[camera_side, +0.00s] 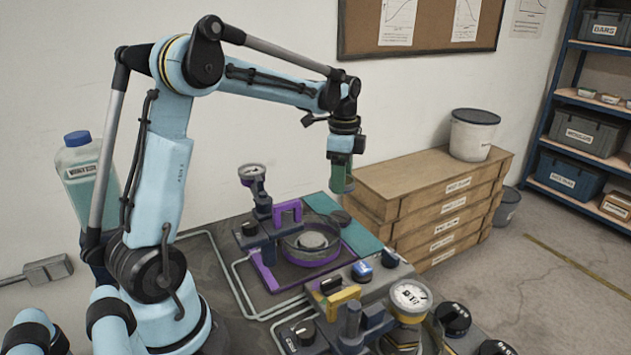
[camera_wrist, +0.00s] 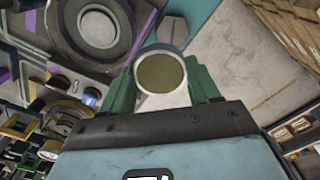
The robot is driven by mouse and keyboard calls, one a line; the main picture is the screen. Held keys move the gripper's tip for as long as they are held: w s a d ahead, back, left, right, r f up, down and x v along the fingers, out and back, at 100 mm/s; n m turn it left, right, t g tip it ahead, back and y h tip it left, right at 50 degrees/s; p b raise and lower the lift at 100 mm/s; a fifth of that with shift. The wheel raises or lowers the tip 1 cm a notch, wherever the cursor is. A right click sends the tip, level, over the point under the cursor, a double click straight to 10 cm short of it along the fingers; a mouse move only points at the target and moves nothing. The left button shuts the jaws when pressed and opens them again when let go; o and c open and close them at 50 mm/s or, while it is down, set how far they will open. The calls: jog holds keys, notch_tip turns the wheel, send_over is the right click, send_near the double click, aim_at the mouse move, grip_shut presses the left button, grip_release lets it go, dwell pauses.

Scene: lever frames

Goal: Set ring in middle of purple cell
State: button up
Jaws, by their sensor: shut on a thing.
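My gripper (camera_side: 342,180) hangs above the back edge of the bench, to the right of the purple cell and higher than it. In the wrist view its green fingers are shut on a round piece with a pale rim and olive face, which looks like the ring (camera_wrist: 162,72). In the side view the fingers mostly hide it. The purple cell (camera_side: 262,273) has a purple border, a purple bracket (camera_side: 288,212) and a round grey dish (camera_side: 312,243) with a paler disc at its middle. The dish also shows at the upper left of the wrist view (camera_wrist: 97,30).
A gauge on a post (camera_side: 252,172) stands at the cell's back left. A yellow-trimmed cell (camera_side: 340,298) with a dial gauge (camera_side: 410,296) lies in front. A grey flat piece (camera_side: 340,218) rests on a teal strip below my gripper.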

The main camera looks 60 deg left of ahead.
aim_at(311, 240)
jog(key=s+d+m, duration=0.3)
jog(key=s+d, duration=0.1)
jog(key=s, duration=0.6)
jog(key=shift+a+f, duration=0.15)
jog(key=shift+f, duration=3.85)
jog(key=shift+f, duration=0.25)
jog(key=o, duration=1.3)
jog(key=shift+c, duration=0.2)
jog(key=shift+r, duration=0.15)
notch_tip(311, 240, up, 12)
